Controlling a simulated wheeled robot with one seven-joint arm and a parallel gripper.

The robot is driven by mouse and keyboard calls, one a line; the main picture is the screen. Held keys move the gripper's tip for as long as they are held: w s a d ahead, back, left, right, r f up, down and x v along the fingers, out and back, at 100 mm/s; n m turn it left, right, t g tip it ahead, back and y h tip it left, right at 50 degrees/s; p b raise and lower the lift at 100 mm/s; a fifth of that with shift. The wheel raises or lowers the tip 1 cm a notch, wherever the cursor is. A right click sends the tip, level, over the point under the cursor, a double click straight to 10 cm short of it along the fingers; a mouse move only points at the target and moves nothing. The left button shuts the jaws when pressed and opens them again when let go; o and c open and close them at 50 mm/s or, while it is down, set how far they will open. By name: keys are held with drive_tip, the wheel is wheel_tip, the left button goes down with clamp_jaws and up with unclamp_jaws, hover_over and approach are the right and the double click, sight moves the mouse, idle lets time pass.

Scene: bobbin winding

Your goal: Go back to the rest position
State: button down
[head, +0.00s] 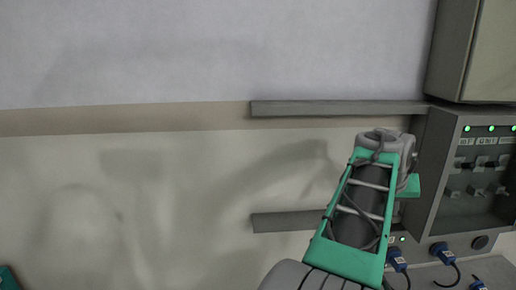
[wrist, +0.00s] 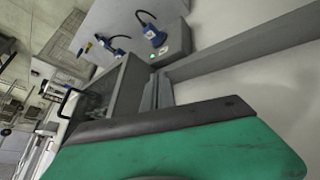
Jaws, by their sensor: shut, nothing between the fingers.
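My arm rises from the bottom of the head view as a green frame around a dark cylinder with cables, in front of the pale wall. Its grey upper joint is near the right cabinet. In the wrist view, my gripper (wrist: 165,122) appears as a large green part with a dark grey edge across the bottom. It is shut and I see nothing held. Its fingertips cannot be told apart clearly.
A grey control cabinet (head: 433,180) with green lamps and switches stands at the right, beside my arm. Blue plugs (head: 443,252) with cables sit below it. A grey rail (head: 330,108) runs along the wall (head: 150,190). Free room lies to the left.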

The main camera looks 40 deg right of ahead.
drive_tip(key=a+f+m+y, duration=0.25)
drive_tip(key=a+f, duration=0.35)
drive_tip(key=f, duration=0.5)
drive_tip(key=w+a+f+n+y, duration=0.15)
drive_tip(key=w+a+f, duration=0.25)
drive_tip(key=a, duration=0.4)
drive_tip(key=w+a+f+n+y, duration=0.1)
drive_tip(key=w+a+f+n, duration=0.25)
drive_tip(key=a, duration=0.45)
drive_tip(key=w+a+n+t, duration=0.1)
drive_tip(key=w+a+n, duration=0.2)
drive_tip(key=a, duration=0.6)
drive_tip(key=w+a+n+t+y, duration=0.1)
drive_tip(key=w+a+n, duration=0.2)
drive_tip(key=a, duration=0.7)
drive_tip(key=w+a+n+y, duration=0.1)
drive_tip(key=w+a+n, duration=0.2)
drive_tip(key=a, duration=0.6)
drive_tip(key=shift+a+r+n+t, duration=0.15)
drive_tip(key=shift+n+t, duration=0.25)
drive_tip(key=shift+n, duration=0.15)
